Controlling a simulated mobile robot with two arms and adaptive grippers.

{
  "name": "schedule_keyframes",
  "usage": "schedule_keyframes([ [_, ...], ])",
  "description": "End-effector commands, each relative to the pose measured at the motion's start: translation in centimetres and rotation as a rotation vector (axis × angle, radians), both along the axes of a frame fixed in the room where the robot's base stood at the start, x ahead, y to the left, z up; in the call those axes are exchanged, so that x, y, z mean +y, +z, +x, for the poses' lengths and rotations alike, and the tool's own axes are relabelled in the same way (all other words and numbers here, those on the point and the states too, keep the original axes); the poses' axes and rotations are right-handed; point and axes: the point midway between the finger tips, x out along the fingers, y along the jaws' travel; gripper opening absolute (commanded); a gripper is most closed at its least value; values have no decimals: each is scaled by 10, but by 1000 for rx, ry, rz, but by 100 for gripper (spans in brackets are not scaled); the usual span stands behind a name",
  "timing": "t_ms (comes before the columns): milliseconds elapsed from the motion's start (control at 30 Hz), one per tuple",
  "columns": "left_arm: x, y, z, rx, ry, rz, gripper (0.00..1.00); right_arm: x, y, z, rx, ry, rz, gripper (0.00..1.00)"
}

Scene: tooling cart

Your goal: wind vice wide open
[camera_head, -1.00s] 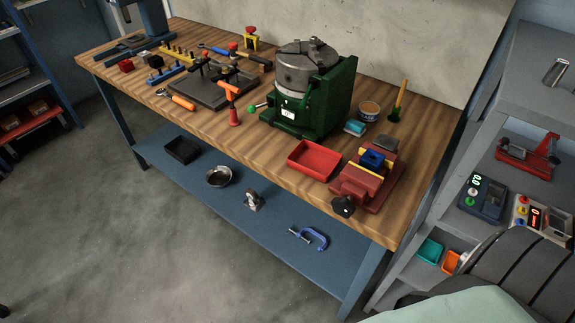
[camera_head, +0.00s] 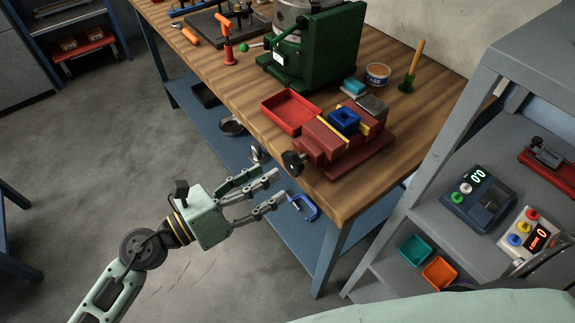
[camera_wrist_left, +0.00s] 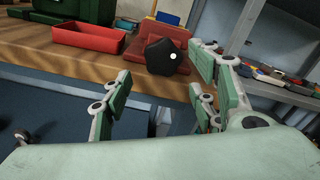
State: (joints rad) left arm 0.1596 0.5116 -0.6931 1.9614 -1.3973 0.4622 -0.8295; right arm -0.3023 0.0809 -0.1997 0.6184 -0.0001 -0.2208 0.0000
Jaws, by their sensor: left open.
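The red vice (camera_head: 350,150) sits at the near right corner of the wooden bench, with a blue block (camera_head: 344,121) between its yellow-edged jaws. Its black knob (camera_head: 293,162) faces out over the bench's front edge. The knob (camera_wrist_left: 162,55) also shows in the left wrist view, ahead of the fingers, with the vice's red body (camera_wrist_left: 150,32) behind it. My left gripper (camera_head: 279,187) is open and empty, in front of the bench edge, just short of the knob and apart from it. My right gripper is not in view.
A red tray (camera_head: 290,112) lies left of the vice. A green fixture (camera_head: 320,50), a tin (camera_head: 377,74) and a brush (camera_head: 411,70) stand behind. A blue clamp (camera_head: 304,207) lies on the lower shelf. A grey rack (camera_head: 462,140) stands to the right.

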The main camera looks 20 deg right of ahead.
Motion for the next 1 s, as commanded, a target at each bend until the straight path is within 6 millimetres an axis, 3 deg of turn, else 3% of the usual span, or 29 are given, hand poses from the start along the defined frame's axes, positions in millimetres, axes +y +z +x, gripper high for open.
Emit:
schedule_keyframes([
  [167,-28,5,11,2,1,-5,54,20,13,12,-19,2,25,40],
  [400,-58,3,22,5,2,-6,54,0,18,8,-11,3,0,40],
  [767,-65,1,24,6,3,-4,54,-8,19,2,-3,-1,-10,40],
  [1000,-65,1,24,7,3,-5,35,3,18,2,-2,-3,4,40],
])
